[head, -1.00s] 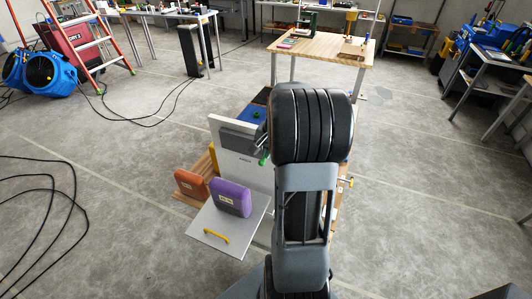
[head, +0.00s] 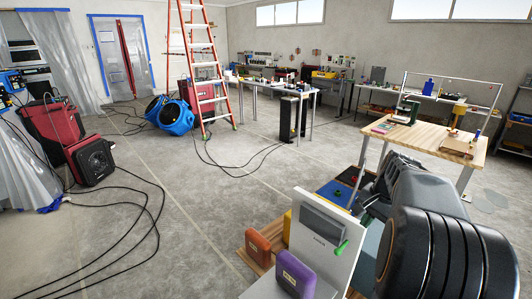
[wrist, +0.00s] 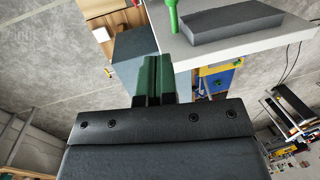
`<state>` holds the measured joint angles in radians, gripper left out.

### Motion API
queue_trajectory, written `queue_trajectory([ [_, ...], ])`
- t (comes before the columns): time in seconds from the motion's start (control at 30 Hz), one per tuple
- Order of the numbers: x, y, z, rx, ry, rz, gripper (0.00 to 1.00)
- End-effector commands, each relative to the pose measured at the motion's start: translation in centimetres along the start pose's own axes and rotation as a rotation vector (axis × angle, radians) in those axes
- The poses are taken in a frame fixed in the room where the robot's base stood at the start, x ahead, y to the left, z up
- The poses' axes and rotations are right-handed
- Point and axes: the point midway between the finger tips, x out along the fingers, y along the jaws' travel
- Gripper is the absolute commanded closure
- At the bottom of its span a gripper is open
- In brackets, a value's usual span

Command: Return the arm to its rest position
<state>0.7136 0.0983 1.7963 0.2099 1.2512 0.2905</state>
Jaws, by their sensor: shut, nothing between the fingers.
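My gripper (wrist: 154,72) shows in the wrist view as two dark green fingers pressed together, shut and empty. A white panel unit (head: 321,262) with a dark grey box and a green handle (head: 341,247) stands at the bottom centre of the head view. The panel also shows at the upper right of the wrist view (wrist: 262,40), beyond and beside my fingertips. In the head view my arm fills the lower right, and my gripper is hidden there.
A purple block (head: 296,277), an orange block (head: 258,246) and a yellow block (head: 287,226) stand by the panel. A wooden-topped table (head: 437,137) is behind my arm. An orange ladder (head: 201,62) and blue blower (head: 175,117) stand farther back. Open floor with black cables lies left.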

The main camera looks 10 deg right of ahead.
Motion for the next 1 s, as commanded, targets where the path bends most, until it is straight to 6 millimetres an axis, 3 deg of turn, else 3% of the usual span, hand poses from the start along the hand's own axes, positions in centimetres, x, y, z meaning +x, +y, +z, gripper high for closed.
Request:
queue_trajectory([
  [0.1, 0.0, 0.0, -0.3, -0.033, 0.018, -0.001, 1.00],
  [0.2, 2.2, 1.3, 0.6, -0.106, 0.030, 0.035, 1.00],
  [0.27, 2.9, 1.2, 2.4, -0.189, 0.051, 0.056, 1.00],
  [0.5, 5.1, -1.5, 13.6, -0.666, 0.153, 0.102, 1.00],
  [0.7, 6.0, -2.1, 21.0, -0.962, 0.219, 0.077, 1.00],
  [0.83, 5.5, -2.8, 23.4, -1.056, 0.245, 0.043, 1.00],
  [1.0, 5.1, -3.2, 24.1, -1.085, 0.256, 0.028, 1.00],
])
